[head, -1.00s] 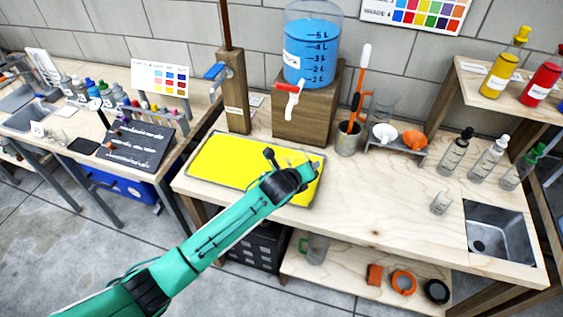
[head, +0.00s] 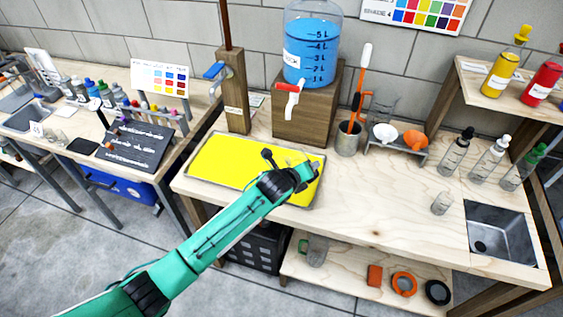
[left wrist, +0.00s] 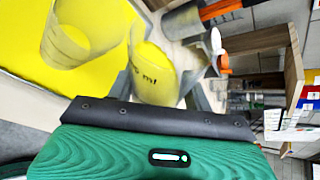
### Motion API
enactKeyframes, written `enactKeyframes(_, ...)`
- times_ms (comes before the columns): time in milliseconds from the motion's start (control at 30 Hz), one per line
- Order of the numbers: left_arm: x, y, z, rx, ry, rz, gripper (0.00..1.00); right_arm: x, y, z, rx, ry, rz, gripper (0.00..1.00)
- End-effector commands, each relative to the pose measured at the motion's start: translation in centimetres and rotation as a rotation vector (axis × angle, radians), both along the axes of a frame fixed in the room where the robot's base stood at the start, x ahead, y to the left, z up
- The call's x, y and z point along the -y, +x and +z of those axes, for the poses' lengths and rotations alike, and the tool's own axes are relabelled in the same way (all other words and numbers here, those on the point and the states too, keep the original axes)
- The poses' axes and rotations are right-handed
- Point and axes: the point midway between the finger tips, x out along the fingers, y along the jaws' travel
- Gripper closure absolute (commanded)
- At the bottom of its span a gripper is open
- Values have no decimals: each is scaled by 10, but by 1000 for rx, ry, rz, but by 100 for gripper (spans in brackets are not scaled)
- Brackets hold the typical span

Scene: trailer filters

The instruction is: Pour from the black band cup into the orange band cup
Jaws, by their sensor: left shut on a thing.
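My left gripper (head: 310,174) is over the right part of the yellow tray (head: 225,165). In the left wrist view it is shut on a clear cup (left wrist: 154,78) with dark "ml" print. A second translucent cup (left wrist: 72,35) is at the upper left of that view, against the yellow surface and apart from the held one. No black or orange band shows on either cup, so I cannot tell which is which. I cannot make out either of these cups in the head view, where my arm covers part of the tray. My right gripper is not in view.
A blue-filled dispenser (head: 312,50) stands on a wooden block (head: 305,120) behind the tray. A tool holder (head: 348,140), bottles and a small clear cup (head: 441,203) are to the right, near a sink (head: 498,225). The counter's middle is clear.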

Motion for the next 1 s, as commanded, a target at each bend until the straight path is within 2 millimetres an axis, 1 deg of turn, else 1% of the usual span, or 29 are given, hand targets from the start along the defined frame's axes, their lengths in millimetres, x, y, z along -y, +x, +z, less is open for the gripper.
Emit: enactKeyframes(1000, 1, 0, 2, -32, -53, 0, 78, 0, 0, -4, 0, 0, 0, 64)
